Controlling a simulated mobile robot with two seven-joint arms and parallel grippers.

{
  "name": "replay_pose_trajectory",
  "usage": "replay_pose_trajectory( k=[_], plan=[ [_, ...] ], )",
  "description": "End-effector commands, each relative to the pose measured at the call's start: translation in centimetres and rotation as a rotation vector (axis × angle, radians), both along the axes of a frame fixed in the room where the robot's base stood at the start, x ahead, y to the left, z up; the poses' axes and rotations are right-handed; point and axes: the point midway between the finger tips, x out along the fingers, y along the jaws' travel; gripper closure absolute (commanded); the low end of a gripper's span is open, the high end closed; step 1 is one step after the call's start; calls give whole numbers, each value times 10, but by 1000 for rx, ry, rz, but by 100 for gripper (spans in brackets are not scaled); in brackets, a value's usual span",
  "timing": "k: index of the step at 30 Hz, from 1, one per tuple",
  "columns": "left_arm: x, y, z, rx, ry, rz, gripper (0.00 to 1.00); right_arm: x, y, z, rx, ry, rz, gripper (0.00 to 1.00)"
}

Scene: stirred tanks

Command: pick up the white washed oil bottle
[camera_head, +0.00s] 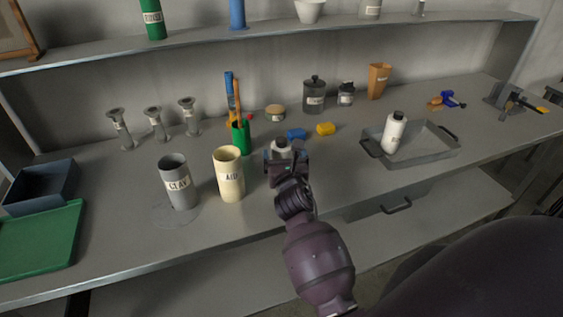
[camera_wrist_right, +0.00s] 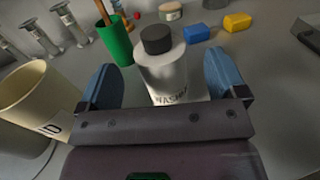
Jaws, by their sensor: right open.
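The white washed oil bottle (camera_wrist_right: 165,72) has a black cap and a label that reads "WASH…". It stands upright on the bench; in the head view its top (camera_head: 280,146) shows just beyond my right gripper (camera_head: 285,158). In the right wrist view my right gripper (camera_wrist_right: 162,88) is open, with one blue finger on each side of the bottle. Gaps show between the fingers and the bottle. The bottle's lower part is hidden behind the gripper body. My left gripper is not in view.
A cream cup (camera_head: 229,176) and a grey "CLAY" cup (camera_head: 179,184) stand to the left. A green holder (camera_head: 241,138), a blue block (camera_head: 297,134) and a yellow block (camera_head: 326,129) are behind. Another white bottle (camera_head: 393,133) stands in a grey tray (camera_head: 430,153) at right.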

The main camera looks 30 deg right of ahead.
Motion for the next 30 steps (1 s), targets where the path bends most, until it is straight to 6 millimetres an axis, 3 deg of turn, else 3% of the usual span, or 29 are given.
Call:
replay_pose_trajectory(
  k=[10, 21, 30],
  plan=[
    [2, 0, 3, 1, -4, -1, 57, 37, -17, 5, 0, -1, 0, 10],
    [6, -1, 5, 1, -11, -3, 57, 44, -20, 4, 0, -1, 1, 10],
    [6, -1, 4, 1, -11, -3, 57, 44, -20, 4, 0, -1, 1, 56]
  ],
)
